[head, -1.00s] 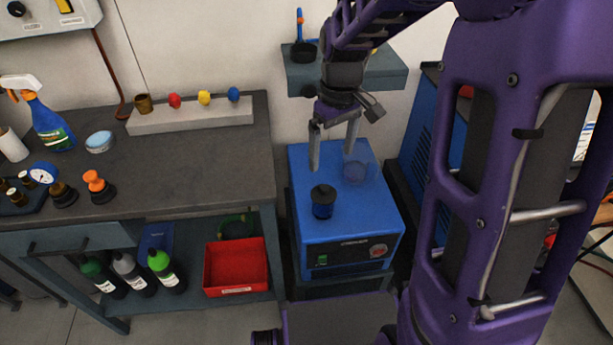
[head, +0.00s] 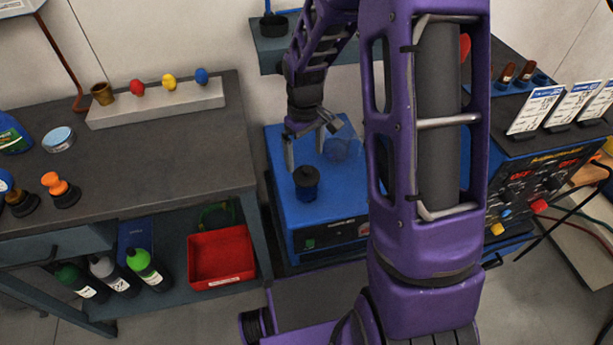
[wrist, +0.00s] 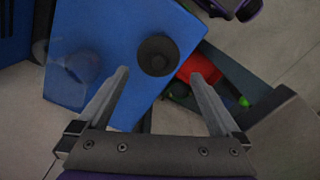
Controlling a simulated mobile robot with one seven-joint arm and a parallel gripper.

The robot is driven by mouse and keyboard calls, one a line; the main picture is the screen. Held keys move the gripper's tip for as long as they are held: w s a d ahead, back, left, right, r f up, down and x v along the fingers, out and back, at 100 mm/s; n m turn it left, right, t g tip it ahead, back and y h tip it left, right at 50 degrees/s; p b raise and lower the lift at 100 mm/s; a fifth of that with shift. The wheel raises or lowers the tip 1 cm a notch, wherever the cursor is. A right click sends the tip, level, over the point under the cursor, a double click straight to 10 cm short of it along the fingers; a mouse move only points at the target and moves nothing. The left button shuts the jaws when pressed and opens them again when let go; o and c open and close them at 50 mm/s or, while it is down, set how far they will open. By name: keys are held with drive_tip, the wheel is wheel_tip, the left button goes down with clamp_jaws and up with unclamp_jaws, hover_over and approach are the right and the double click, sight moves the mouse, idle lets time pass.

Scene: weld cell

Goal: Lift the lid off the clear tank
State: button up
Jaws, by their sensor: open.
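A small see-through blue-tinted tank (head: 307,192) stands upright on top of the blue machine (head: 283,218). A round black lid (head: 306,176) with a small raised middle sits on it. In the wrist view the lid (wrist: 158,55) shows from above, just beyond the gap between my fingertips. My gripper (head: 304,162) is open and empty, pointing down over the lid. The wrist view shows both fingers (wrist: 160,74) apart, with nothing between them. I cannot tell the exact height of the fingertips above the lid.
A clear, tilted cover (head: 342,140) over a round part stands behind and right of the tank, near my gripper. A wall shelf (head: 272,52) is behind. The workbench (head: 150,165) is left, with a red bin (head: 222,262) below. A control unit (head: 535,175) is right.

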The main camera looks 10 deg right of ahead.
sight(307, 169)
drive_tip(key=f, duration=0.2)
drive_tip(key=f+b, duration=0.1)
drive_tip(key=f, duration=0.2)
drive_tip(key=shift+d+f, duration=0.2)
drive_tip(key=shift+f, duration=0.15)
drive_tip(key=shift+r, duration=0.1)
drive_tip(key=c, duration=1.1)
